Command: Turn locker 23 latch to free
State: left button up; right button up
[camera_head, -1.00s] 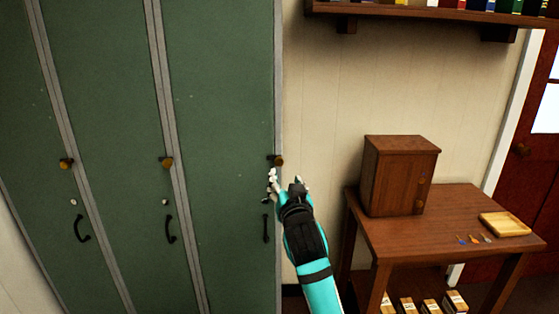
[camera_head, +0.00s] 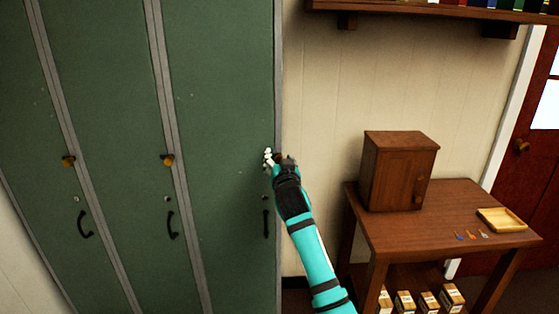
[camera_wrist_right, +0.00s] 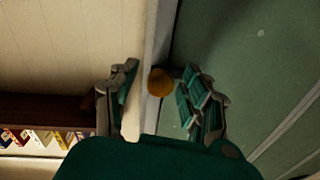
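The right-hand green locker door (camera_head: 225,110) has a brass-coloured latch knob at its right edge, mostly hidden behind my right gripper (camera_head: 275,160) in the head view. In the right wrist view the round knob (camera_wrist_right: 160,82) shows between the two fingers of my right gripper (camera_wrist_right: 160,92). The fingers are apart, with a gap on the left side; the right fingertips are close to the knob, and I cannot tell if they touch. Two similar latch knobs, a middle one (camera_head: 167,160) and a left one (camera_head: 68,161), sit on the other doors. No locker number is readable. My left gripper is not in view.
A wooden table (camera_head: 400,232) stands at the right with a small cabinet (camera_head: 399,170), a tray (camera_head: 501,219) and several small keys (camera_head: 471,236). A shelf (camera_head: 425,12) hangs above. A dark door handle (camera_head: 265,223) lies below my right gripper.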

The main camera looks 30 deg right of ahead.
grip_shut()
jog(key=n+p, duration=0.3)
jog(key=shift+r, duration=0.15)
jog(key=n+p, duration=0.3)
jog(key=n, duration=0.2)
jog(key=shift+g+p, duration=0.35)
jog(key=shift+g, duration=0.05)
jog(key=n+p, duration=0.3)
jog(key=n, duration=0.2)
jog(key=shift+g, duration=0.4)
jog(key=shift+n+h+p, duration=0.4)
jog(key=shift+n+p, duration=0.55)
jog(key=shift+n, duration=0.95)
jog(key=shift+f, duration=0.25)
